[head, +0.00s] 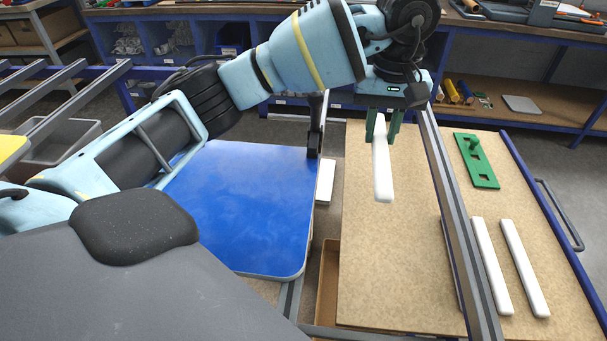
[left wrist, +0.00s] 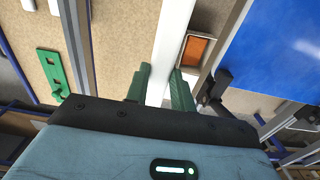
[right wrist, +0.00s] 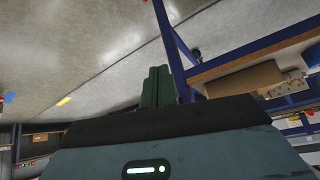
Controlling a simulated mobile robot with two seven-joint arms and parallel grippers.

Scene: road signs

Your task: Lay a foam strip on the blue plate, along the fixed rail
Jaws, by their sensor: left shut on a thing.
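My left gripper (head: 382,124) is shut on a white foam strip (head: 382,170), which hangs out over the beige board, to the right of the blue plate. In the left wrist view the foam strip (left wrist: 170,45) runs out from between the green fingers (left wrist: 163,88). The blue plate (head: 245,205) lies bare where it shows; my left arm hides its far left part. It also shows in the left wrist view (left wrist: 275,45). I cannot tell which bar is the fixed rail. My right gripper (right wrist: 158,85) shows only in the right wrist view, its fingers together and empty.
Two more white strips (head: 492,265) (head: 525,265) lie on the beige board (head: 390,270), right of a grey metal profile (head: 455,220). A green part with a knob (head: 476,160) lies beyond them. A black upright clamp (head: 315,135) stands at the plate's far right corner.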

